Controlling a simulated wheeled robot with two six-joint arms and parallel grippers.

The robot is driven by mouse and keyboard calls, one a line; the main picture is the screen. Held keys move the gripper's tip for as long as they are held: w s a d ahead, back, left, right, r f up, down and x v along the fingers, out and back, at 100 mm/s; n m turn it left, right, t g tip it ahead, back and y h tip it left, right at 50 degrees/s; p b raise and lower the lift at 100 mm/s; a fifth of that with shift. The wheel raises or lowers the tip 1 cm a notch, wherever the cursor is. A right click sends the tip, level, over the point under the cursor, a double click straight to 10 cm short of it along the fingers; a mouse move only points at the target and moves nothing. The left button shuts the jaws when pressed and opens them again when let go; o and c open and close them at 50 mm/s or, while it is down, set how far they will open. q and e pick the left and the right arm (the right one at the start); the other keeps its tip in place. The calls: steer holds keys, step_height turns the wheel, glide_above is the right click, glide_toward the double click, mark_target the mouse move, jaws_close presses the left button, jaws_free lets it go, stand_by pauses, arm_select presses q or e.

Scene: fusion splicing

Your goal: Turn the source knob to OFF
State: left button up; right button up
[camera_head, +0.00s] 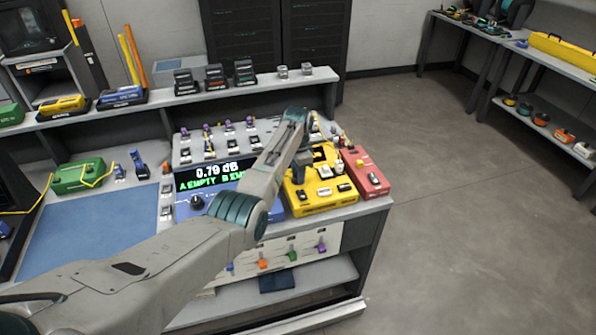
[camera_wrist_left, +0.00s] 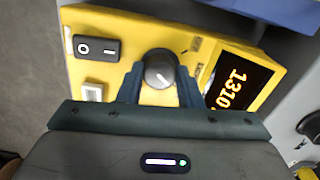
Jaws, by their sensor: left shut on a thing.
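The yellow source box (camera_head: 325,208) stands near the right end of the bench, and its top also shows in the left wrist view (camera_wrist_left: 125,22). Its round grey knob (camera_wrist_left: 160,72) has a white pointer mark. My left gripper (camera_wrist_left: 159,88) is shut on this knob, one dark finger on each side. The lit display (camera_wrist_left: 238,85) beside it reads 1310 in orange. A black rocker switch (camera_wrist_left: 97,48) and a pale button (camera_wrist_left: 93,92) are on the same face. In the head view my left gripper (camera_head: 303,180) reaches down over the box, and the knob is hidden there.
A red box (camera_head: 362,172) stands right of the yellow one. A blue meter (camera_head: 222,203) on the left reads 0.79 dB and is partly behind my arm. A blue mat (camera_head: 90,228) lies farther left. A raised shelf (camera_head: 215,91) runs behind. Open floor lies to the right.

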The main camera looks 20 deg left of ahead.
arm_select(q)
steer(key=n+p, duration=0.1)
steer(key=n, duration=0.2)
steer(key=shift+r+p, duration=0.15)
steer(key=shift+p, duration=0.25)
steer(key=n+p, duration=0.1)
steer(key=n, duration=0.4)
steer(key=n+p, duration=0.1)
steer(key=n, duration=0.3)
steer(key=shift+n+p, duration=0.4)
steer(key=shift+n, duration=1.8)
steer(key=o, duration=1)
steer(key=shift+r, duration=0.45)
step_height(320, 180, up, 10)
steer(key=shift+f+b, duration=0.1)
steer(key=shift+b, duration=0.5)
